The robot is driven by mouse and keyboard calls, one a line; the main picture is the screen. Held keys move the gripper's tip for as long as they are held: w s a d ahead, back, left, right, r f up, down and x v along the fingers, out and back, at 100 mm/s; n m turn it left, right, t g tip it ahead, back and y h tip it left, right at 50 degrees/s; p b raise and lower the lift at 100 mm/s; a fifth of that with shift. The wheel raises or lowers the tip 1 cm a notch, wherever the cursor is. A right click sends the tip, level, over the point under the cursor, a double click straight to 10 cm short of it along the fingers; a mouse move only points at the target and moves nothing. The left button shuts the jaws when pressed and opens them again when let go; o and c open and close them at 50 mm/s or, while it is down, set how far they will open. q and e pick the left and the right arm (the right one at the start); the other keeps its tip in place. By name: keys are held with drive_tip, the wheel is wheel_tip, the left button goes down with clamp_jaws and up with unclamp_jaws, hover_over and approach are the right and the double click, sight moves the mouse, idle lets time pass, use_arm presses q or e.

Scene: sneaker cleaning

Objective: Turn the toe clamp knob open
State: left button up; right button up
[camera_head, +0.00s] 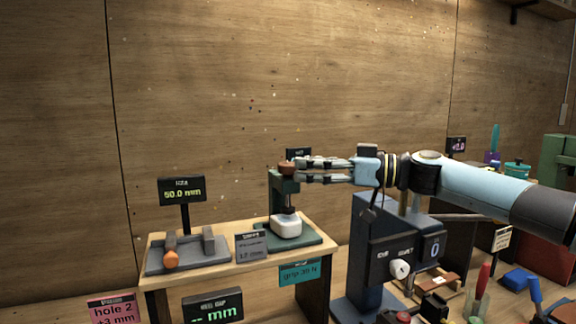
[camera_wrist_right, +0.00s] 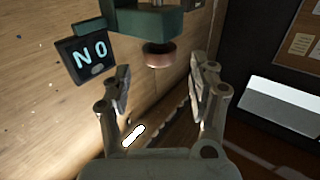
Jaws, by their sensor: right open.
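The toe clamp is a green stand (camera_head: 276,190) on a small wooden bench, with a reddish-brown knob (camera_head: 287,168) on top and a white block (camera_head: 286,225) under its dark screw. My right gripper (camera_head: 299,171) reaches in from the right at knob height, its fingers open and pointing at the knob. In the right wrist view the knob (camera_wrist_right: 158,56) lies ahead, between the lines of the two open fingers (camera_wrist_right: 163,78), below the green clamp arm (camera_wrist_right: 150,20). I cannot tell whether a finger touches it. My left gripper is out of view.
A display reading NO (camera_wrist_right: 83,59) stands beside the clamp. A grey fixture (camera_head: 188,257) with an orange knob and a 50.0 mm display (camera_head: 182,191) stand left on the bench. A dark blue machine (camera_head: 385,250) stands below my right arm. Tools lie at right.

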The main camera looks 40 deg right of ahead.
sight(288, 163)
drive_tip(key=p+x, duration=0.1)
drive_tip(key=x, duration=0.2)
drive_tip(key=shift+w+a+r+p, duration=0.2)
drive_tip(key=shift+w+p, duration=0.15)
drive_tip(key=shift+p, duration=0.05)
drive_tip(key=shift+w+a+f, duration=0.15)
drive_tip(key=shift+w+a, duration=0.25)
drive_tip(key=c, duration=1.2)
drive_tip(key=n+g+y+b, duration=0.3)
drive_tip(key=b, duration=1.2)
drive_tip(key=shift+f, duration=0.15)
drive_tip(key=shift+g, duration=0.3)
